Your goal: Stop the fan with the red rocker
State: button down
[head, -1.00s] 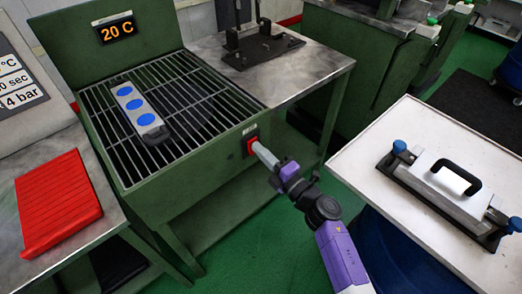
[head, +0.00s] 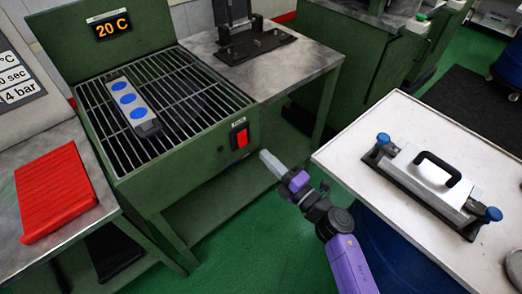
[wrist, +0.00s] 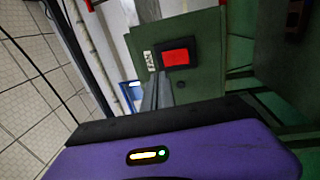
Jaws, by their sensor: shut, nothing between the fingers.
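The red rocker (head: 241,138) sits in a dark frame on the right part of the green cooling bench's front, under a small white label. It also shows in the wrist view (wrist: 176,57), uncovered. My gripper (head: 265,156) is shut and empty, just right of and below the rocker in the head view, with a visible gap to the panel. In the wrist view the shut fingers (wrist: 156,92) point toward the panel, just below and left of the rocker. The fan itself is not visible. The bench's display (head: 112,27) reads 20 C.
A grey block with blue discs (head: 133,107) lies on the bench's grille (head: 190,103). A red ribbed mat (head: 53,190) lies on the left table. A white table (head: 345,157) at right bears a metal mould with a black handle (head: 432,185). Green floor shows below.

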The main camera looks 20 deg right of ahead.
jog(key=shift+r+v, duration=0.2)
jog(key=shift+v, duration=0.65)
jog(key=shift+r+v, duration=0.2)
jog(key=shift+v, duration=0.65)
jog(key=shift+r+v, duration=0.2)
jog(key=shift+v, duration=0.65)
